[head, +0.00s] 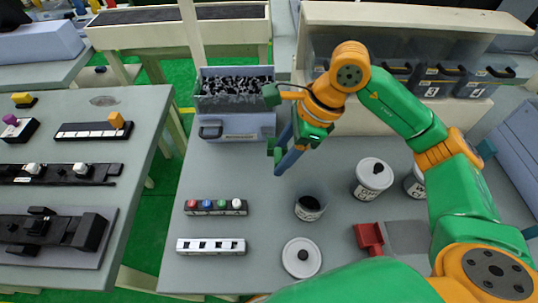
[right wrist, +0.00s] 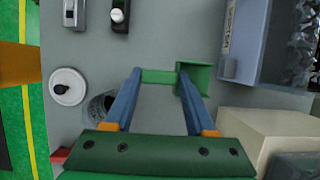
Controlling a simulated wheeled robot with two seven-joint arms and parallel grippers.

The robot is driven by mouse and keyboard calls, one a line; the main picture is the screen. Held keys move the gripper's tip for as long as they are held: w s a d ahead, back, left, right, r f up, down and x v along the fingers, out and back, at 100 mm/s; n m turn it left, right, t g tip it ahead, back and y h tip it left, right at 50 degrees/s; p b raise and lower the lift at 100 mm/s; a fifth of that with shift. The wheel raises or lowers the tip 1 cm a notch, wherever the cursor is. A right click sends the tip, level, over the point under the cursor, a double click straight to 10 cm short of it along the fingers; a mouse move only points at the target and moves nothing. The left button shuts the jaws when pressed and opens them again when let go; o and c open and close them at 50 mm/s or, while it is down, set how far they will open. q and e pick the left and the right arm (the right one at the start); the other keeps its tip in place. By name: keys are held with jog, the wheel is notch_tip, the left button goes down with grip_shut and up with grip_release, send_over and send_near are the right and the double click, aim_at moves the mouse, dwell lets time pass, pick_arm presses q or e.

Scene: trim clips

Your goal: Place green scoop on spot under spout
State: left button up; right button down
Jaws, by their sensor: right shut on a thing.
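My right gripper (head: 281,152) points down over the middle of the grey table, in front of the bin. It is shut on the green scoop (head: 277,148), which looks to be above the table. In the right wrist view the scoop (right wrist: 158,76) spans the gap between the two blue fingers, with its boxy pan (right wrist: 197,76) at the right finger. The bin (head: 235,125) of black-and-grey pieces stands behind the gripper; its low front part (head: 210,130) may be the spout, but I cannot tell. No marked spot shows clearly. My left gripper is out of view.
On the table are a dark open cup (head: 310,208), a white lid (head: 301,257), lidded white tubs (head: 373,180), a red dustpan-like piece (head: 368,238) and two clip strips (head: 210,246). Shelf bins (head: 438,80) stand at the back right.

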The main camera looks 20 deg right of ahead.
aim_at(278, 147)
jog(key=shift+w+a+f, duration=0.3)
jog(key=shift+w+f, duration=0.2)
jog(key=shift+f, duration=0.1)
jog(key=shift+w+a+f, duration=0.3)
jog(key=shift+w+f, duration=0.2)
jog(key=shift+f, duration=0.1)
jog(key=f+p, duration=0.1)
jog(key=f, duration=0.1)
jog(key=f+p, duration=0.1)
jog(key=shift+w+f, duration=0.2)
jog(key=shift+f, duration=0.2)
jog(key=shift+a+f+b, duration=0.1)
jog(key=shift+f+b, duration=0.25)
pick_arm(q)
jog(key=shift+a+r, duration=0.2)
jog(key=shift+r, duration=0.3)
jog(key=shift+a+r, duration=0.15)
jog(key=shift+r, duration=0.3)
pick_arm(e)
jog(key=shift+c, duration=1.2)
grip_release()
jog(key=shift+r, duration=0.1)
